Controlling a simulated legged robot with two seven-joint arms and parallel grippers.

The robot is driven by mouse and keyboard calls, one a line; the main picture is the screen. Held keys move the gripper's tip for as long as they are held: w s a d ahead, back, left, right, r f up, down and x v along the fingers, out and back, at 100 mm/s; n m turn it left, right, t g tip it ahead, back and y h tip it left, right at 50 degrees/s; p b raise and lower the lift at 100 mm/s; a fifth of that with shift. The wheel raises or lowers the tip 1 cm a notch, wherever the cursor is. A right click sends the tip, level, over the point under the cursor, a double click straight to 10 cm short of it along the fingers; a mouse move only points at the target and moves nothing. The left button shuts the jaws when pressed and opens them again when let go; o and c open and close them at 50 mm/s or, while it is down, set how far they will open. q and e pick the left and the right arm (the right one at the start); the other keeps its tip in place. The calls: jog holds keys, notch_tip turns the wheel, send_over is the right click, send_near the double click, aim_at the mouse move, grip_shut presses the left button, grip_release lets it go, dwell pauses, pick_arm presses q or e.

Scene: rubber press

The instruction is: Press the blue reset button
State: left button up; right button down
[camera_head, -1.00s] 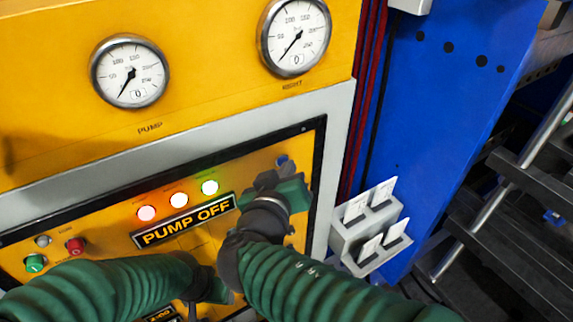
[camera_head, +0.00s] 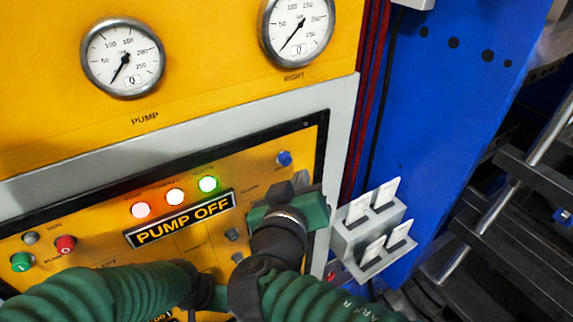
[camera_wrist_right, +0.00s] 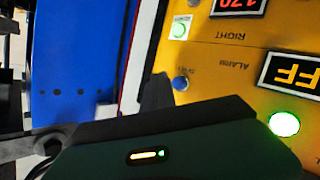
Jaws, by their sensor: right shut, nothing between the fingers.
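The blue reset button (camera_head: 284,158) is a small round knob at the upper right of the yellow control panel (camera_head: 262,172). It also shows in the right wrist view (camera_wrist_right: 180,83), upside down, beside the dark fingertip. My right gripper (camera_head: 300,182) is shut and empty, just below and slightly right of the button in the head view. A gap shows between the fingertips and the button, so they look apart. My left gripper (camera_head: 208,290) is low in front of the panel, mostly hidden by its own arm; its jaws cannot be made out.
A "PUMP OFF" sign (camera_head: 182,218) sits below several indicator lights, one green (camera_head: 208,183). Green (camera_head: 21,262) and red (camera_head: 65,245) buttons are at the left. Two gauges are above. A grey card holder (camera_head: 368,235) juts out right of the panel, near my right arm.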

jog(key=s+d, duration=0.1)
jog(key=s+d+b, duration=0.1)
jog(key=shift+s+d, duration=0.1)
jog(key=shift+s, duration=0.2)
dwell(0.5)
